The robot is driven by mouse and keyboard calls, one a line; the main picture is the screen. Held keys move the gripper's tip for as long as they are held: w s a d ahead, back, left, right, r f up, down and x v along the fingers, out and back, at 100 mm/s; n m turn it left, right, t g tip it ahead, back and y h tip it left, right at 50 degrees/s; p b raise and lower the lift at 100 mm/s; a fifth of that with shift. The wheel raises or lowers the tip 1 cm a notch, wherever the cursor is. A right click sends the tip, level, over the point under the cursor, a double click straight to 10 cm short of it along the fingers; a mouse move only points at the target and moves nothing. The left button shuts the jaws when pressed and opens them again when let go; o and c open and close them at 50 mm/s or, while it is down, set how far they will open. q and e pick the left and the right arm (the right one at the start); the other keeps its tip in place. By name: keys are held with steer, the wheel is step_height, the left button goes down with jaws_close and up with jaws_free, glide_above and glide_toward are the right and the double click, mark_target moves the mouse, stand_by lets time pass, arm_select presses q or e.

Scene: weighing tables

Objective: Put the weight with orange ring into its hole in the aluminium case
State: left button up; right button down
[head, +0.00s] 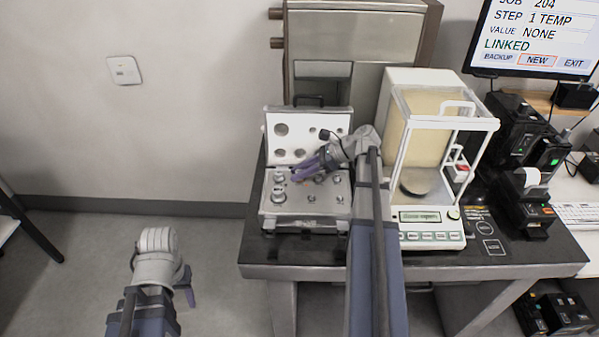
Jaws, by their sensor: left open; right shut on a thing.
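The open aluminium case (268,222) stands on the dark table, its lid raised at the back. Several silver weights sit in holes in its base. My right gripper (298,176) reaches in from the right, low over the left-middle of the base. It is shut on a small weight that its fingers mostly hide. I cannot make out an orange ring clearly, nor whether the weight is inside a hole or just above it. My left gripper (188,288) is open and empty, over the floor left of the table.
A balance with a glass draft shield (441,214) stands just right of the case, close to my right arm. Black devices (524,205) and a monitor (533,35) are further right. A steel cabinet (350,28) rises behind.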

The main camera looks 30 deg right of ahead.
steer(key=shift+f, duration=0.15)
steer(key=c, duration=0.6)
jaws_free()
steer(key=shift+o, duration=0.2)
step_height(320, 180, up, 10)
steer(key=p, duration=1)
